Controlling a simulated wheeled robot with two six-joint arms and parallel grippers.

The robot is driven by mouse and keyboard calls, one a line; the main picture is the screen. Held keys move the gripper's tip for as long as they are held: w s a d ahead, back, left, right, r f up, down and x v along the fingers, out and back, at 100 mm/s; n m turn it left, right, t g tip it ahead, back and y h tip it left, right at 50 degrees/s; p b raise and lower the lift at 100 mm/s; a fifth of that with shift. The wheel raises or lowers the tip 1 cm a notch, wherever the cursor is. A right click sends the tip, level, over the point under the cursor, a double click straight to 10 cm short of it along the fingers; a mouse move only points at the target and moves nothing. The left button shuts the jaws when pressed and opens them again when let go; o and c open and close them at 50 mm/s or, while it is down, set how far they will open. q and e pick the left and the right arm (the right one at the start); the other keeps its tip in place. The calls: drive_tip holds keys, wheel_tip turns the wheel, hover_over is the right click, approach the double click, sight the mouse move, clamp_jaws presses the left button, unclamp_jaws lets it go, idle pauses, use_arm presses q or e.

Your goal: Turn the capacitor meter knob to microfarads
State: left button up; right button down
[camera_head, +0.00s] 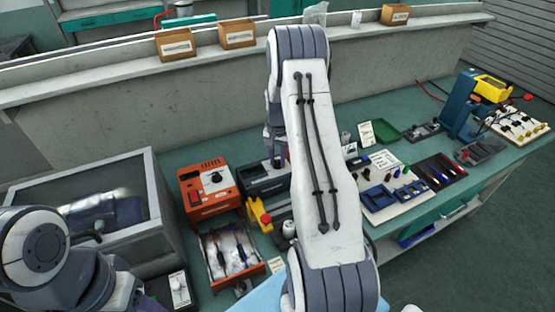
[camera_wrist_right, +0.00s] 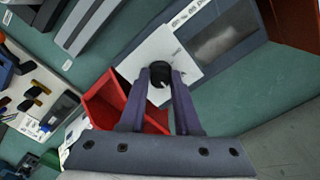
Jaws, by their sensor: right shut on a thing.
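The capacitor meter is the dark grey box (camera_head: 262,181) right of the orange unit in the head view, partly hidden behind my right arm. In the right wrist view its white face (camera_wrist_right: 143,57) and grey screen (camera_wrist_right: 216,40) show. The black round knob (camera_wrist_right: 159,70) sits on the white face. My right gripper (camera_wrist_right: 160,84) has its two purple fingers shut on the knob, one on each side. In the head view my right gripper (camera_head: 275,145) is small and mostly hidden by the arm. The face markings are too blurred to read. My left gripper is not clearly in view.
A yellow and red block (camera_head: 259,214) is close by. A red bin (camera_wrist_right: 105,98) lies beside the fingers in the wrist view. Tool trays (camera_head: 390,188) fill the right.

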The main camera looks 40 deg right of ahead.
sight(277, 161)
drive_tip(key=c, duration=0.6)
unclamp_jaws()
drive_tip(key=shift+r, duration=0.1)
wheel_tip(277, 161, up, 10)
drive_tip(key=b, duration=0.2)
drive_tip(key=shift+r, duration=0.15)
